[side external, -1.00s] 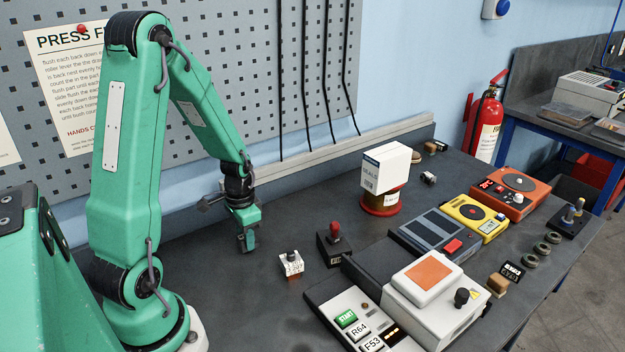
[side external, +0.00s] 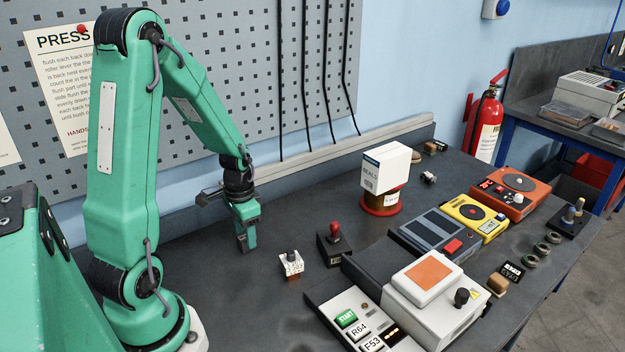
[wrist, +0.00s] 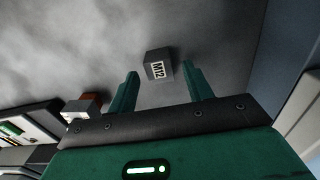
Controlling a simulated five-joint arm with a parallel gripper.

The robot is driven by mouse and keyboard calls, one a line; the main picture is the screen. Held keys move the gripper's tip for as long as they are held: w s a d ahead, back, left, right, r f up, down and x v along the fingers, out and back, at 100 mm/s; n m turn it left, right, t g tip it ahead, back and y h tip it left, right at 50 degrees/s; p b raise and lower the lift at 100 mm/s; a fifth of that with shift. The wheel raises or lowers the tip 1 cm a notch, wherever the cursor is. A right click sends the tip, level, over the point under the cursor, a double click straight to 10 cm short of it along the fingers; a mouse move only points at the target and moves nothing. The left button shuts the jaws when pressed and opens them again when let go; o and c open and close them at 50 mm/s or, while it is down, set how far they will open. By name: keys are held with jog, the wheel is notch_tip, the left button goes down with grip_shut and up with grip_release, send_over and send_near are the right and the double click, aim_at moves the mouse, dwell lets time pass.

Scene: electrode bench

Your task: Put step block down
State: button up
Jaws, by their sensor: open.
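A small grey block marked M12 (wrist: 158,68), seemingly the step block, shows in the wrist view between the tips of my gripper (wrist: 160,72). Gaps show between the block and both fingers, so my gripper is open around or just short of it. The wrist view does not clearly show the block's height above the bench.
A red-knobbed lever on a black base (side external: 334,243) stands right of the white block. A white machine with an orange pad (side external: 432,275) and a white box on a red-based spool (side external: 385,168) are farther right. The bench (side external: 205,270) is clear around my gripper's left and front.

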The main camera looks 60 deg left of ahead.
notch_tip(320, 180, up, 10)
jog(key=shift+r, duration=0.2)
dwell(0.4)
dwell(0.5)
jog(key=s+d+r+t, duration=0.2)
jog(key=d+r, duration=0.3)
jog(key=d, duration=0.3)
jog(key=s+d+r+t, duration=0.2)
jog(key=d+r+t, duration=0.1)
jog(key=d+r, duration=0.3)
jog(key=d, duration=0.2)
jog(key=shift+d+r+t, duration=0.3)
jog(key=shift+d, duration=0.1)
